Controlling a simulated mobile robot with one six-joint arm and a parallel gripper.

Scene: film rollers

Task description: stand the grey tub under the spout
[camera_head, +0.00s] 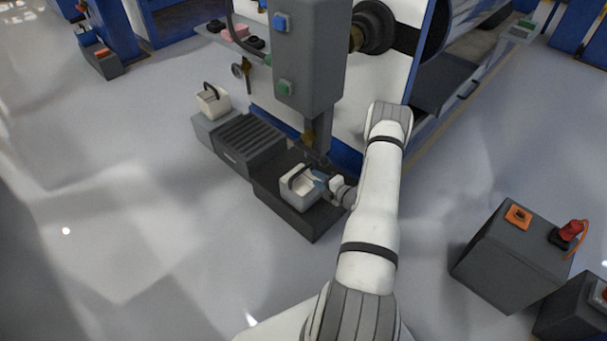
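A pale grey tub (300,188) with a dark arched handle stands upright on a dark low platform (312,222). My gripper (326,181) is at the tub's right side, its fingertips close to or touching the rim; the small view does not show whether they grip it. A second pale tub (213,102) with a dark handle stands on a grey block further left.
The grey control box (309,55) with a blue and a green button hangs above the platform. A ribbed dark block (250,141) lies between the two tubs. A grey pedestal (511,258) with a red knob stands at right. The floor at left is clear.

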